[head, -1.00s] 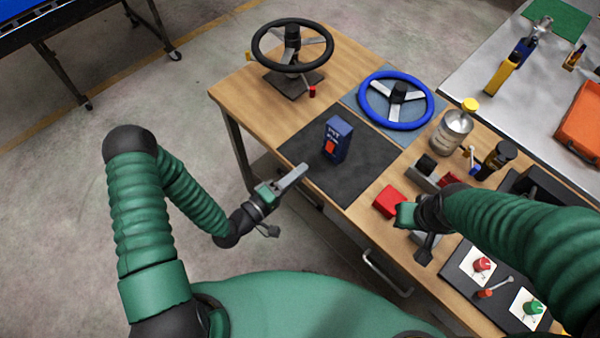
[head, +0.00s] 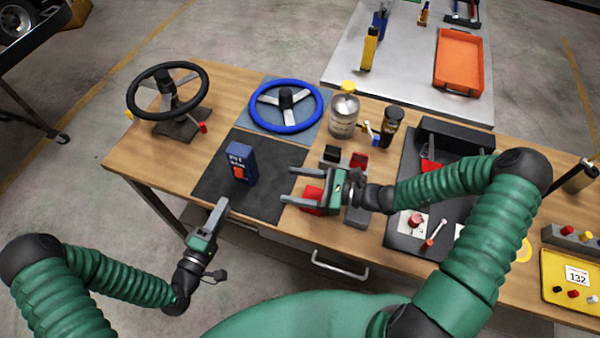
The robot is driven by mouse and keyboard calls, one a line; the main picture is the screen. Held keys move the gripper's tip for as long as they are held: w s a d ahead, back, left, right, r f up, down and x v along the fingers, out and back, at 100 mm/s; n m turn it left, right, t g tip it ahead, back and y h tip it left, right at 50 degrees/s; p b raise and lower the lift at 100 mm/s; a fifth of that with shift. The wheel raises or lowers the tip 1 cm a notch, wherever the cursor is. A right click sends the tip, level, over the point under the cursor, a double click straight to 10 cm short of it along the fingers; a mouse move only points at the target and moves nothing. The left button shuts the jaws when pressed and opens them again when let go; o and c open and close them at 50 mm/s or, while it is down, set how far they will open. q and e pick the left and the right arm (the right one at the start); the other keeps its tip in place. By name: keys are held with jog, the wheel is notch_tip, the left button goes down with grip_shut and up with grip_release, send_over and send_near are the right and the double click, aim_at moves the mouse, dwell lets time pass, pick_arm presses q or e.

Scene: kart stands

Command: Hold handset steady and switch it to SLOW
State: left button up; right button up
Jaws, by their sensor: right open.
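The handset (head: 243,158) is a small dark blue box with white lettering and a red-orange switch (head: 239,172) on its front. It stands upright on the black mat (head: 275,160). The lettering is too small to read surely, so the switch setting cannot be told. My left gripper (head: 219,208) is at the table's front edge, below and left of the handset, apart from it. Its fingers are seen edge-on, so any gap is hidden. My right gripper (head: 289,184) is open and empty right of the handset, its fingers pointing left towards it.
A black steering wheel (head: 142,94) on a stand and a blue steering wheel (head: 298,124) are behind the handset. A red block (head: 312,197) lies under my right gripper. The mat around the handset is clear.

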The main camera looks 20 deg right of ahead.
jog(key=w+d+m+t, duration=0.2)
send_near(253, 160)
jog(key=s+x, duration=0.1)
jog(key=x, duration=1.2)
jog(key=shift+w+d, duration=0.1)
jog(key=shift+w, duration=0.3)
jog(key=shift+w+a, duration=0.15)
jog(key=shift+a, duration=0.3)
jog(key=shift+d+r, duration=0.1)
jog(key=shift+d, duration=0.05)
jog(key=c, duration=0.7)
pick_arm(q)
jog(key=shift+a, duration=0.25)
pick_arm(e)
grip_shut()
pick_arm(q)
jog(key=shift+a, duration=0.1)
jog(key=shift+c, duration=0.8)
jog(key=shift+n+g+y, duration=0.5)
jog(key=shift+n+g, duration=0.2)
jog(key=s+a+r, duration=0.1)
jog(key=s+a, duration=0.1)
jog(key=s+a+r, duration=0.1)
jog(key=shift+s+r, duration=0.3)
jog(key=shift+s, duration=0.1)
grip_shut()
jog(key=shift+s, duration=0.15)
